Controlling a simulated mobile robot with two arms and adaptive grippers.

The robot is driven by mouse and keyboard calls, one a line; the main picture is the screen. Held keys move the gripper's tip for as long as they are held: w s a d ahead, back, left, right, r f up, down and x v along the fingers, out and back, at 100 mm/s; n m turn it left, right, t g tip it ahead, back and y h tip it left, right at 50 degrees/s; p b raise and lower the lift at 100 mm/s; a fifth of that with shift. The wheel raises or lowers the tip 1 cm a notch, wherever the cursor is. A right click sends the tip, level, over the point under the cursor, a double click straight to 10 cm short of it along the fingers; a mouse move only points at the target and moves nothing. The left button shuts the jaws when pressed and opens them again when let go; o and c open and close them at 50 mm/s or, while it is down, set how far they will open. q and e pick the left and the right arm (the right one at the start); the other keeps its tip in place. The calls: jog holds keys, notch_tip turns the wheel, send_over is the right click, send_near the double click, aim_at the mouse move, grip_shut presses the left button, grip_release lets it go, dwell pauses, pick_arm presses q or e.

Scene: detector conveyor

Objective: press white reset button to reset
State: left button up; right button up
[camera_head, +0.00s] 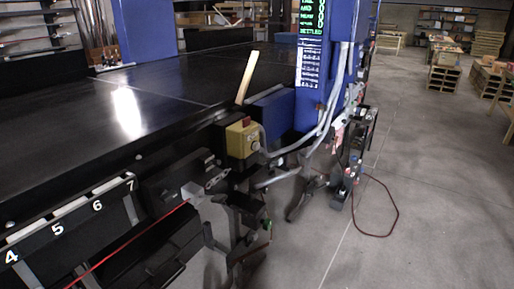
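A yellow control box (241,141) is mounted on the near side of the conveyor, beside the blue detector frame. A red button (246,122) is on its top. A small pale round knob, seemingly the white reset button (256,146), shows on its right side. My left gripper (242,258) is below the box, in front of the conveyor's side. Its dark fingers appear spread and empty. My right gripper (285,195) is right of and below the box, with its fingers apart and nothing between them. Neither gripper visibly touches the box.
The black conveyor (120,100) fills the left. A blue frame (325,60) with a green-text display (312,18) stands right of the box, with grey cables hanging down. A wooden stick (247,78) rises behind the box. Open concrete floor (440,200) lies right, with pallets beyond.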

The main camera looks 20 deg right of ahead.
grip_shut()
dwell(1.3)
